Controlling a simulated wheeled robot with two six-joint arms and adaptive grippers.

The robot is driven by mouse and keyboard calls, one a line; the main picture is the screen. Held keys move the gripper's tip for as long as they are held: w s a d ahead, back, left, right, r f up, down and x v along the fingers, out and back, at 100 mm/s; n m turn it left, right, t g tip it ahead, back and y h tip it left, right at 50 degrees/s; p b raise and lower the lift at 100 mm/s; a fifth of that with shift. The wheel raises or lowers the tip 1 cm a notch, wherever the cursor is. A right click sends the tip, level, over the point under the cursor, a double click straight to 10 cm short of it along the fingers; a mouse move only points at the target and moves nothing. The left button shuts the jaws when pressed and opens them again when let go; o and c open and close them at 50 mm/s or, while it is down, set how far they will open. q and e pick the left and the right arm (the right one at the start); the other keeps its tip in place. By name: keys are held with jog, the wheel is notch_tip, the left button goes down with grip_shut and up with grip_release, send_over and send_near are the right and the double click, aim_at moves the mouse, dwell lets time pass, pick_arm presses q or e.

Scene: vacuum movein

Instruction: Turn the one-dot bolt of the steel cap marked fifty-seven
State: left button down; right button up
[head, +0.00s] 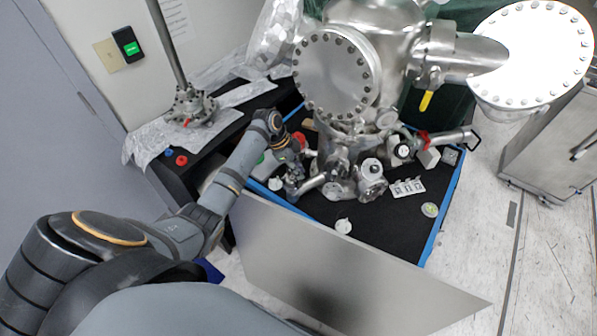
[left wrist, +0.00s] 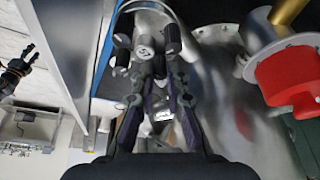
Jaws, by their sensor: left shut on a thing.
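My left gripper (head: 291,184) reaches down beside the small steel fittings at the left foot of the large chamber. In the left wrist view, its two dark fingers (left wrist: 159,77) are closed around a small grey cylindrical piece (left wrist: 158,66), which seems to be a bolt. Several short bolt-like cylinders stand just past the fingertips, one with a pale end face (left wrist: 145,48) and a dark one (left wrist: 172,38). I cannot read any dots or the number fifty-seven. The fingers hide part of the held piece. A dark jointed thing (left wrist: 17,72), perhaps my right gripper, shows at the far left.
The steel chamber (head: 370,14) with its round bolted flange (head: 330,75) rises over the black mat (head: 385,232). A flat metal panel (head: 310,265) stands in front. In the left wrist view, a red knob (left wrist: 290,77) is close on the right.

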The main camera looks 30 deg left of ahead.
pick_arm(q)
jog(key=shift+w+m+g+b, duration=0.1)
jog(key=shift+m+g+b, duration=0.35)
jog(key=shift+m, duration=0.65)
jog(key=c, duration=1.4)
grip_release()
jog(key=shift+o, duration=0.2)
